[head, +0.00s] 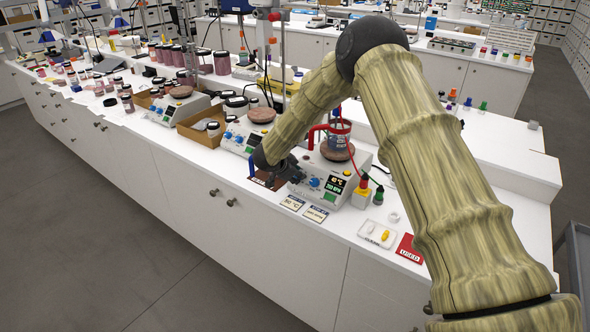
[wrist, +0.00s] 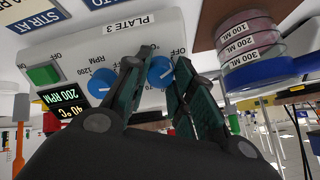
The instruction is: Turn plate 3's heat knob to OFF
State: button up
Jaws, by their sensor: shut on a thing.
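Plate 3 (head: 348,180) is a pale hotplate at the front of the bench, with a beaker (head: 338,140) on its round top. In the wrist view, upside down, its front panel (wrist: 190,22) carries the label PLATE 3 (wrist: 130,22). The display (wrist: 65,108) reads 40 °C and 200 RPM. The blue heat knob (wrist: 160,72) has OFF and temperature marks beside it; its pointer is hard to read. My gripper (wrist: 162,68) is shut on this knob, one finger on each side. The blue RPM knob (wrist: 101,82) is beside the left finger, apparently apart from it.
A green switch (wrist: 43,74) is on the panel. A stack marked in mL (wrist: 250,45) stands close beside the fingers. Cards (head: 291,203), a small tray (head: 368,235) and a red USED card (head: 408,250) lie in front. Another hotplate (head: 238,138) stands to the left.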

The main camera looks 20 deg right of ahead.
jog(key=shift+d+n+p, duration=0.1)
jog(key=shift+n+p, duration=0.3)
jog(key=shift+n, duration=0.2)
jog(key=o, duration=1.1)
jog(key=shift+c, duration=0.2)
jog(key=v, duration=1.2)
